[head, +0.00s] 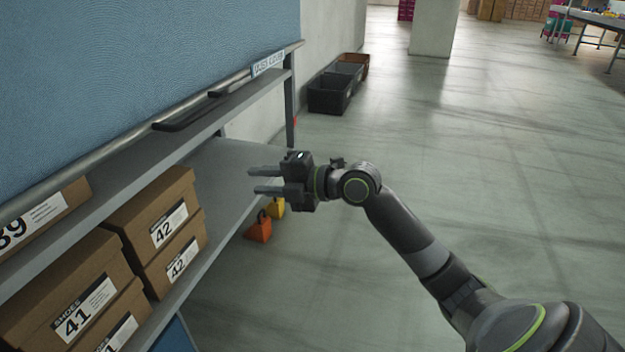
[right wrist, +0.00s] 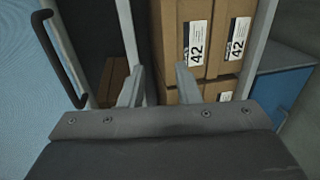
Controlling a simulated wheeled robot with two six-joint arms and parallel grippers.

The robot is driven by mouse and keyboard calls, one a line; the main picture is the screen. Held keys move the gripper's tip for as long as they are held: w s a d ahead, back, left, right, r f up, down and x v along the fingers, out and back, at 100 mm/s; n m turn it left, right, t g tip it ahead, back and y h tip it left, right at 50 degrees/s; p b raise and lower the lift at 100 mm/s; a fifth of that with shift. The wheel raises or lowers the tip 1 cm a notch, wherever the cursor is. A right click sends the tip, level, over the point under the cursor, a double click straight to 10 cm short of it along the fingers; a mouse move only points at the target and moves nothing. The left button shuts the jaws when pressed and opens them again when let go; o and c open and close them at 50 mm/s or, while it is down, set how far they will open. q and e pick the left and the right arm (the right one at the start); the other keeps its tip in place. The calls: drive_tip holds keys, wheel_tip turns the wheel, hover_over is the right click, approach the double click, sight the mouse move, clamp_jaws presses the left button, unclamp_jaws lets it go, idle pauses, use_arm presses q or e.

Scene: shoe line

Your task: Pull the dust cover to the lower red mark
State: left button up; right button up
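The dust cover (head: 150,70) is a blue sheet hanging over the upper part of the shelf rack, with a grey bar (head: 100,160) along its lower edge. A long black handle (head: 195,112) sits on that bar. The cover (right wrist: 22,115) and handle (right wrist: 62,60) also show at the left in the right wrist view. A small red mark (head: 295,121) shows low beside the rack's far post. My right gripper (head: 252,181) is open and empty, below and right of the handle, apart from it, near the shelf edge. My left gripper is not in view.
Brown shoe boxes (head: 165,212) labelled 41 and 42 stand on the shelf (head: 225,165) below the cover. An orange weight-like block (head: 259,228) and a yellow one (head: 276,207) lie beneath. Dark crates (head: 330,92) stand by the wall.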

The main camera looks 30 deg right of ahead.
drive_tip(key=v, duration=0.9)
drive_tip(key=shift+s+d+r, duration=0.25)
drive_tip(key=shift+s, duration=0.05)
idle(0.4)
idle(0.5)
